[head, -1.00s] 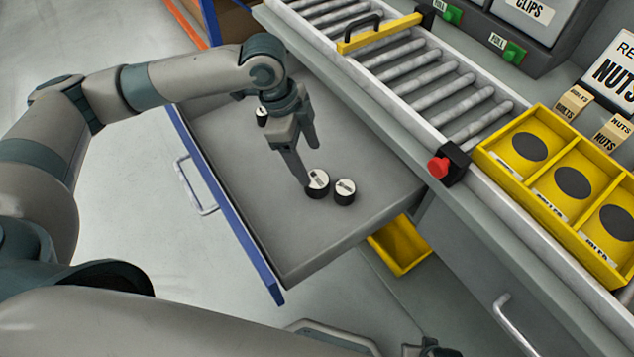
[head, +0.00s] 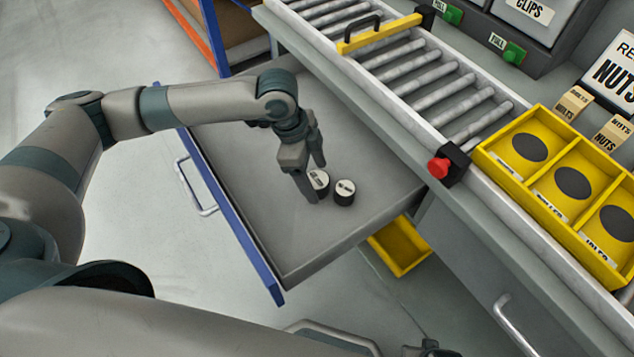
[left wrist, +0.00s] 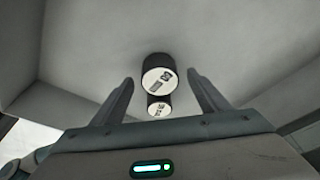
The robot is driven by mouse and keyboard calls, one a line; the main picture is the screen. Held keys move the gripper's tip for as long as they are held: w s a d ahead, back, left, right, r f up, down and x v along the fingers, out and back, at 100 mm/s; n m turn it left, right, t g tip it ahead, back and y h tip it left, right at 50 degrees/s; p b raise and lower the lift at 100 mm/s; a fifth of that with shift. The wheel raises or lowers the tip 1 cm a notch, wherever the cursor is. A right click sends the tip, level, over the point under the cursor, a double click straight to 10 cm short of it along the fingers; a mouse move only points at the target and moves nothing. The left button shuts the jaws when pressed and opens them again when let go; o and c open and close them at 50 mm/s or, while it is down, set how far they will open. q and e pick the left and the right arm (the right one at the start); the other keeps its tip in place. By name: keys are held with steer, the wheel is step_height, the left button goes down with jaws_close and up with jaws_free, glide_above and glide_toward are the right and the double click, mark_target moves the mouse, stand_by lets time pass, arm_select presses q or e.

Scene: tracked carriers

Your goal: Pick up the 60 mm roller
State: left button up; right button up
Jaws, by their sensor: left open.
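Two short black rollers with white labelled tops stand close together in the open grey drawer (head: 270,235). One roller (head: 320,180) is partly hidden by my left gripper; the other roller (head: 344,191) stands just to its right. The size print is too small to read, so I cannot tell which is 60 mm. My left gripper (head: 316,182) is open, its fingers pointing down by the left roller. In the left wrist view, a larger-looking roller (left wrist: 158,76) and a smaller-looking roller (left wrist: 159,106) appear between the spread fingers (left wrist: 160,79), with nothing gripped.
The drawer has a blue front (head: 235,210) with a handle. A roller conveyor (head: 425,80) runs behind it, with a yellow three-compartment tray (head: 508,175) and a red button (head: 438,167) at its near end. A yellow bin (head: 402,250) sits below. The drawer's near part is clear.

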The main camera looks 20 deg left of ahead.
mark_target(317, 179)
arm_select(q)
steer(key=shift+x, duration=1.15)
steer(key=c, duration=1.4)
steer(key=shift+o, duration=0.2)
steer(key=shift+r, duration=0.15)
step_height(317, 179, up, 10)
steer(key=shift+f, duration=0.1)
